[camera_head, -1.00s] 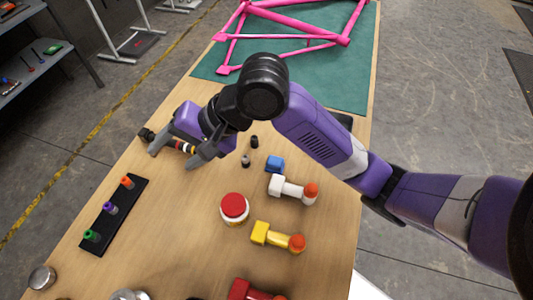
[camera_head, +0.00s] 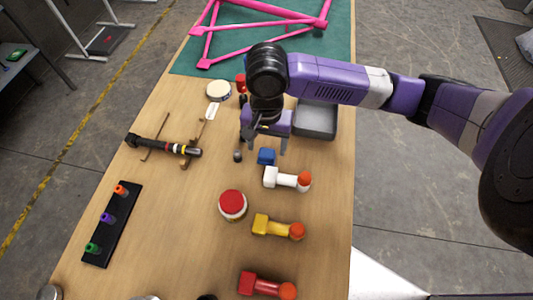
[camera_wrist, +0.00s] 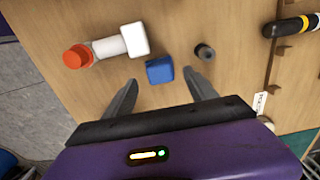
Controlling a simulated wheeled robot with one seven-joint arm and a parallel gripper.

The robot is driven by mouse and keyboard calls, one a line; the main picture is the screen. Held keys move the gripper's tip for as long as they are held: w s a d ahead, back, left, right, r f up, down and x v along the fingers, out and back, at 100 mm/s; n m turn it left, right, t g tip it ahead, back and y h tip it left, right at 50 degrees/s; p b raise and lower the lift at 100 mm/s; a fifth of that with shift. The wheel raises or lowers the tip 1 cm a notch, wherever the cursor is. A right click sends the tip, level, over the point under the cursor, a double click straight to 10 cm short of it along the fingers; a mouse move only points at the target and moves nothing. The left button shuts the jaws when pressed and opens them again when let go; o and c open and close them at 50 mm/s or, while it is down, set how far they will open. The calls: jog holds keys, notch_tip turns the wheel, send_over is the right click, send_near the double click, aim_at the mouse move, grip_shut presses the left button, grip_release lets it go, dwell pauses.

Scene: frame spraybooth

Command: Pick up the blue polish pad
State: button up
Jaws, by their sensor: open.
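The blue polish pad (camera_head: 266,156) is a small block on the wooden table, just behind the white-headed tool. In the wrist view the blue pad (camera_wrist: 160,69) lies just beyond and between my fingertips. My gripper (camera_head: 265,150) is open and empty above the table near the pad. Its two dark fingers show spread apart in the wrist view (camera_wrist: 161,76), with no contact with the pad visible.
A white tool with an orange end (camera_head: 287,179) lies close to the pad. A small dark cylinder (camera_wrist: 205,52) stands on its other side. A red-lidded jar (camera_head: 233,205), yellow tool (camera_head: 277,227) and grey tray (camera_head: 317,119) are nearby. A black-handled tool (camera_head: 163,145) rests left.

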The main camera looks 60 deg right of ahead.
aim_at(267, 152)
jog(key=shift+f, duration=1.35)
grip_shut()
jog(key=shift+r, duration=0.1)
notch_tip(267, 152, up, 20)
jog(key=p, duration=0.1)
